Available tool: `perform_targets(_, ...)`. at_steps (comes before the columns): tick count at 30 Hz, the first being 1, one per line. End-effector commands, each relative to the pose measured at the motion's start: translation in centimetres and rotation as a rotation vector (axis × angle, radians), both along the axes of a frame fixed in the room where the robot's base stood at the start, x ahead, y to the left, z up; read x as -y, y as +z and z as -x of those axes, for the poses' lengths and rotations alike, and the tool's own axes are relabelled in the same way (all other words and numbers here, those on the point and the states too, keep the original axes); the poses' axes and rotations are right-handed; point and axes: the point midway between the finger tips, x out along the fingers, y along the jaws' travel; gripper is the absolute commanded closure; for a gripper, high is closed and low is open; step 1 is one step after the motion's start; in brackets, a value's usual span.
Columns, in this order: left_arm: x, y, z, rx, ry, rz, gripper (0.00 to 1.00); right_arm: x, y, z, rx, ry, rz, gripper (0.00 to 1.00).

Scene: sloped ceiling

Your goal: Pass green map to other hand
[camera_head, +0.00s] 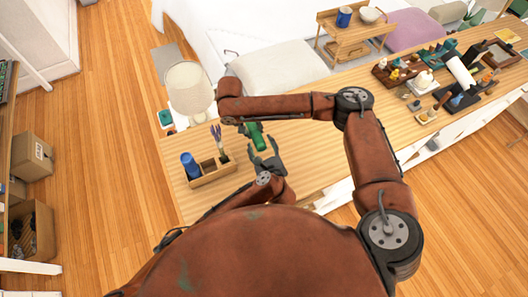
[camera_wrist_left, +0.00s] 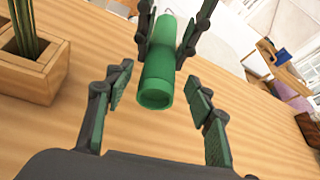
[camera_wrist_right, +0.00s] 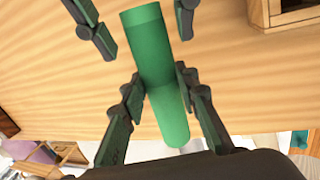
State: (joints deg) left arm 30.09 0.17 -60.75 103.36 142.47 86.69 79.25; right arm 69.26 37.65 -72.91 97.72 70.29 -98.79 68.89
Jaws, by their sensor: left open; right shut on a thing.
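The green map (camera_head: 258,138) is a rolled green tube above the wooden table. My right gripper (camera_head: 250,129) is shut on it; in the right wrist view its fingers flank the tube (camera_wrist_right: 160,70). My left gripper (camera_head: 264,155) is open just below the tube in the head view. In the left wrist view the tube's near end (camera_wrist_left: 156,92) points between my left fingers, with a gap on both sides. The right fingers (camera_wrist_left: 170,35) sit farther along the tube. The left fingertips (camera_wrist_right: 142,24) also show near the tube's far end in the right wrist view.
A wooden organizer (camera_head: 218,178) with a blue can (camera_head: 188,165) and a purple-flowered plant (camera_head: 216,136) stands left of the grippers. A lamp (camera_head: 188,88) is behind it. Several small items crowd the table's far right; the middle of the table (camera_head: 310,145) is clear.

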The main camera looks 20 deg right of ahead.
Motion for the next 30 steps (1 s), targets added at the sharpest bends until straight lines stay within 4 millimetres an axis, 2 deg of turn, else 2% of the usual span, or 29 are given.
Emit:
perform_targets(6,0.1,-0.6,-1.6,0.000,-0.001,0.000,0.50,0.0,0.0,0.0,0.000,0.000,0.000,0.94)
perform_targets(16,0.1,-0.8,-1.8,-0.001,-0.001,0.001,0.50,0.0,0.0,0.0,0.000,0.000,0.000,0.94)
perform_targets(30,0.2,-0.7,-1.8,0.000,-0.002,0.002,0.83,0.0,0.0,0.0,0.000,0.000,-0.001,0.94)
